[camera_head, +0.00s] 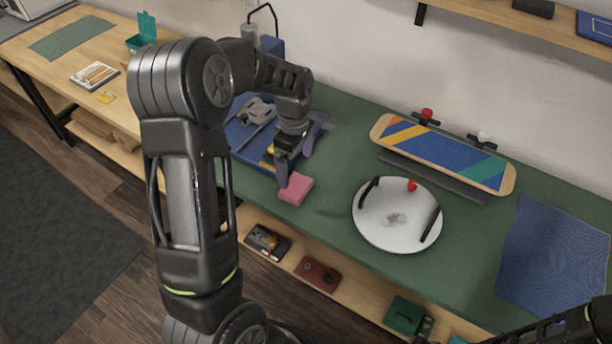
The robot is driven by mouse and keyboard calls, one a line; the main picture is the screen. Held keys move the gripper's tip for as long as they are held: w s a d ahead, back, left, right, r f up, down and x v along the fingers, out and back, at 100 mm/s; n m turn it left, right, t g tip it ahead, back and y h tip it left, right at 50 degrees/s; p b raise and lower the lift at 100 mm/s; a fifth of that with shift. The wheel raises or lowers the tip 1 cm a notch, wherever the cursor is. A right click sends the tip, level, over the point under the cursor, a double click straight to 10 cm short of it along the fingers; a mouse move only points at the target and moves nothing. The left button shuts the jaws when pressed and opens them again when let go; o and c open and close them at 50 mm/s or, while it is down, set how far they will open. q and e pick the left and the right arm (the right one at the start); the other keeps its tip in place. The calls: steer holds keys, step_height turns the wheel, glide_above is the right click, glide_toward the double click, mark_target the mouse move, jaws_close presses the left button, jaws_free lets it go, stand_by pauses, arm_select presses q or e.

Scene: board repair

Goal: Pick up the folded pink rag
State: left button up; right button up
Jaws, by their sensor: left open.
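The folded pink rag (296,189) lies on the green bench top near its front edge, left of the round white plate. My left gripper (294,172) is open and points down at the rag. One fingertip is at the rag's left end, and the other finger is farther back. I cannot tell whether the fingers touch the rag. My right arm shows only at the lower right corner, and its gripper cannot be made out.
A round white tray (385,238) with dark handles and a skateboard deck (441,152) stand to the right. A blue tray (238,134) with metal parts lies behind my left gripper. A blue cloth (556,255) covers the right end. Boxes sit on the shelf below.

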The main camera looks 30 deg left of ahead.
mark_target(296, 185)
arm_select(q)
steer(key=shift+s+r, duration=0.15)
steer(key=shift+f, duration=1.4)
step_height(296, 185, down, 4)
steer(key=shift+f+p, duration=0.1)
steer(key=shift+p, duration=0.8)
steer(key=shift+f, duration=0.45)
steer(key=shift+c, duration=0.2)
steer(key=c, duration=1.2)
